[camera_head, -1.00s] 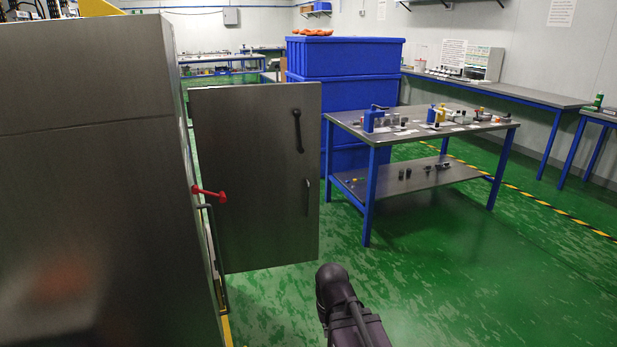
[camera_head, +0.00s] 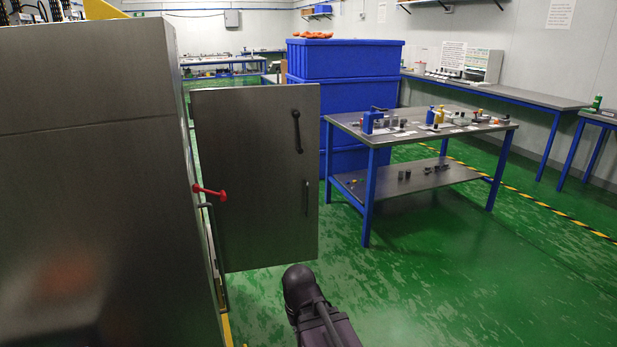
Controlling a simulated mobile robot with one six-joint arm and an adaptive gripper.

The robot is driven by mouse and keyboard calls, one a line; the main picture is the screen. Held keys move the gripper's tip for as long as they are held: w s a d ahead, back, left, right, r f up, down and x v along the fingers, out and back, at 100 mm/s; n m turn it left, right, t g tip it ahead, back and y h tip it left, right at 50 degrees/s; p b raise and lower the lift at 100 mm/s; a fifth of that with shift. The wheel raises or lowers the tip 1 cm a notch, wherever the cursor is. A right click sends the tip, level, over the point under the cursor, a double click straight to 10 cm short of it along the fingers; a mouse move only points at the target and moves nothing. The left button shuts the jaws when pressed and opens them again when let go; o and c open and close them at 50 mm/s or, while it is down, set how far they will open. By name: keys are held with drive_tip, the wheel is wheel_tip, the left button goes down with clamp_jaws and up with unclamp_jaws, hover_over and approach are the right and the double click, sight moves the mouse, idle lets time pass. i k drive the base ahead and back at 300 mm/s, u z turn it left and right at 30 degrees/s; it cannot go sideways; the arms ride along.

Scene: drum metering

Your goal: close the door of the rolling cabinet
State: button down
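The grey metal cabinet (camera_head: 85,200) fills the left side of the head view. Its door (camera_head: 255,180) stands open, sticking out to the right from the cabinet's edge. The door's face carries a black handle (camera_head: 297,131) near its upper right and a slimmer bar handle (camera_head: 306,197) below it. A red handle (camera_head: 209,192) juts from the cabinet's side edge in front of the door. A dark link of my arm shows at the bottom centre, just below the door's lower right corner. My gripper is not visible.
A blue-framed table (camera_head: 420,130) with small parts stands to the right of the door. Stacked blue crates (camera_head: 343,60) stand behind it. A long bench (camera_head: 500,92) runs along the right wall. Green floor (camera_head: 450,270) is clear at the lower right.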

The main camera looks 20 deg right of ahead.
sight(246, 140)
drive_tip(key=z, duration=0.05)
drive_tip(key=i, duration=1)
drive_tip(key=u, duration=0.05)
